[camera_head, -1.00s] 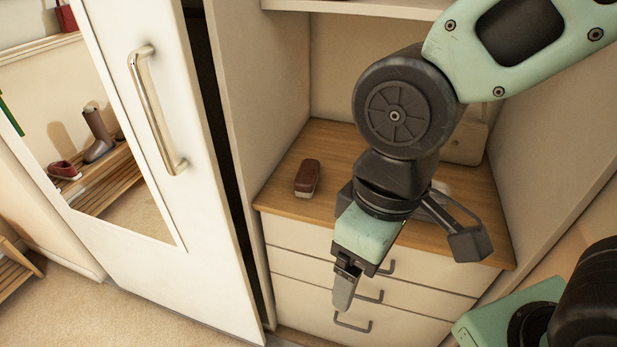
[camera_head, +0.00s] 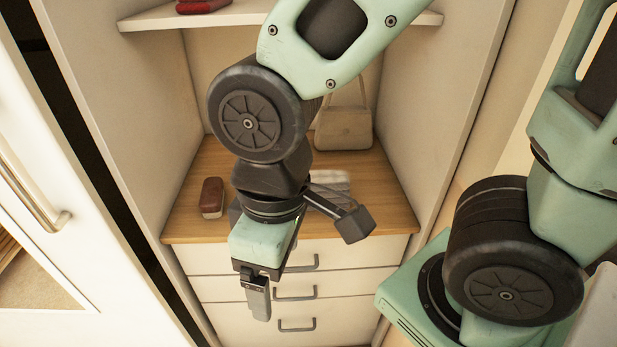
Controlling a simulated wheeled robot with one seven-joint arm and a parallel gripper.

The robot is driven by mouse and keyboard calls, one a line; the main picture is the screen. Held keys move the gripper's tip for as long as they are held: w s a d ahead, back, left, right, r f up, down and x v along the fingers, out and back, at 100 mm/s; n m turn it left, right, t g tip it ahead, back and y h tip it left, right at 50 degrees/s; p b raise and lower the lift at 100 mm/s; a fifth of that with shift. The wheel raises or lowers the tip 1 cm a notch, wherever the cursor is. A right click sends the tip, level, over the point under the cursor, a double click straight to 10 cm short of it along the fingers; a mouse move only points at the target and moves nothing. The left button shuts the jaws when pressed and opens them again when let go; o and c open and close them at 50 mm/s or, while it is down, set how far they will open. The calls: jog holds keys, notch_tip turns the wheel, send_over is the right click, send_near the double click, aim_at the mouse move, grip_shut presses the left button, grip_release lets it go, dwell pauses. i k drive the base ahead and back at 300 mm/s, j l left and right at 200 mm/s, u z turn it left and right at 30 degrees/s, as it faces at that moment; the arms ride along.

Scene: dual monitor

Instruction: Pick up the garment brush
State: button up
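The garment brush (camera_head: 212,197) has a dark reddish-brown back and a pale bristle edge. It lies on the left part of the wooden top of the drawer unit (camera_head: 185,222), near the front edge. My gripper (camera_head: 257,298) is in front of the drawers, to the right of the brush and lower in the picture, apart from it. It points down. Its fingers are seen edge-on, so their gap does not show, and I see nothing held between them.
A cream handbag (camera_head: 344,125) stands at the back of the top. A pale folded cloth (camera_head: 328,183) lies behind my wrist. A shelf (camera_head: 160,18) with a red item (camera_head: 203,6) is above. A white door (camera_head: 40,200) with a metal handle is at left.

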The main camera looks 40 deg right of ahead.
aim_at(211, 206)
jog(key=i+j+u, duration=0.25)
jog(key=j, duration=0.25)
jog(key=i+j+u, duration=0.25)
jog(key=i+j, duration=0.1)
jog(key=j, duration=0.05)
